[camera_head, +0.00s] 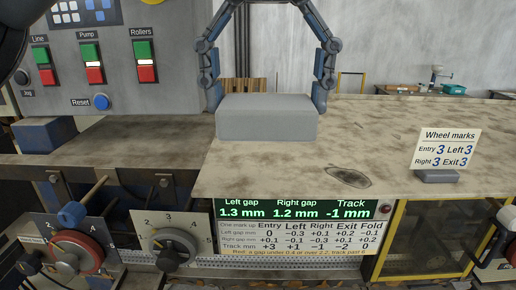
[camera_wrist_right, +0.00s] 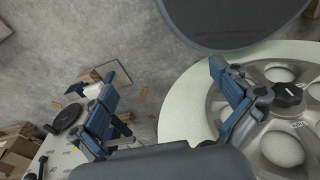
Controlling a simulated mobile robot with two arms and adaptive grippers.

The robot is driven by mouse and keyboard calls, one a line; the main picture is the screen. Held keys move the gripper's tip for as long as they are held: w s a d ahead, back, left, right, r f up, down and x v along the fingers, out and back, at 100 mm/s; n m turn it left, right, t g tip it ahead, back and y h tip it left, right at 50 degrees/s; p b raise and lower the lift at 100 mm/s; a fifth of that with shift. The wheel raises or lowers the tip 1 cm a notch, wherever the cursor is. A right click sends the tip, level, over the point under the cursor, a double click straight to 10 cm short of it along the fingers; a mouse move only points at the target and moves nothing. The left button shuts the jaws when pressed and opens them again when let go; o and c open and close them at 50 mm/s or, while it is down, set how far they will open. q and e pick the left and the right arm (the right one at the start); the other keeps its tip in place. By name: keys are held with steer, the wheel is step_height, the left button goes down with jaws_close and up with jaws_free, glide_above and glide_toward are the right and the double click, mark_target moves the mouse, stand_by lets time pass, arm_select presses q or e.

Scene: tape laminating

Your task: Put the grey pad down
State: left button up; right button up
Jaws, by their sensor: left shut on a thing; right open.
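The grey pad (camera_head: 267,125) is a flat block with rounded edges in the middle of the head view. My left gripper (camera_head: 267,106) comes down from above with one finger at each end of the pad, shut on it. The pad is level at the worn bench top (camera_head: 300,165); I cannot tell whether its underside touches the bench. My right gripper (camera_wrist_right: 163,85) is open and empty in the right wrist view, away from the pad.
A control panel (camera_head: 115,60) with buttons stands at the left. A wheel marks sign (camera_head: 447,148) stands on the bench at right. Knobs (camera_head: 170,250) and a gap display (camera_head: 297,209) sit below the front edge. A large pale wheel (camera_wrist_right: 190,95) is beside my right gripper.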

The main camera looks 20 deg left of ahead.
arm_select(q)
steer(key=w+a+f, duration=0.3)
steer(key=w, duration=0.3)
glide_above(256, 168)
steer(key=f, duration=0.4)
steer(key=shift+s+d+f, duration=0.2)
steer(key=shift+s+f, duration=0.05)
steer(key=shift+s, duration=0.15)
steer(key=shift+w+a+f, duration=0.15)
steer(key=shift+w+f, duration=0.05)
steer(key=shift+f, duration=0.05)
steer(key=shift+w+f, duration=0.1)
steer(key=shift+f, duration=0.1)
step_height(256, 168, down, 3)
steer(key=shift+a+r+p, duration=0.1)
steer(key=shift+r+p, duration=0.1)
steer(key=shift+p, duration=0.3)
steer(key=shift+w+f, duration=0.2)
steer(key=shift+f, duration=0.2)
arm_select(e)
steer(key=shift+s+a+r, duration=0.35)
steer(key=shift+a+r, duration=0.05)
steer(key=shift+r, duration=0.1)
arm_select(q)
steer(key=shift+s, duration=0.1)
arm_select(e)
steer(key=shift+d, duration=0.1)
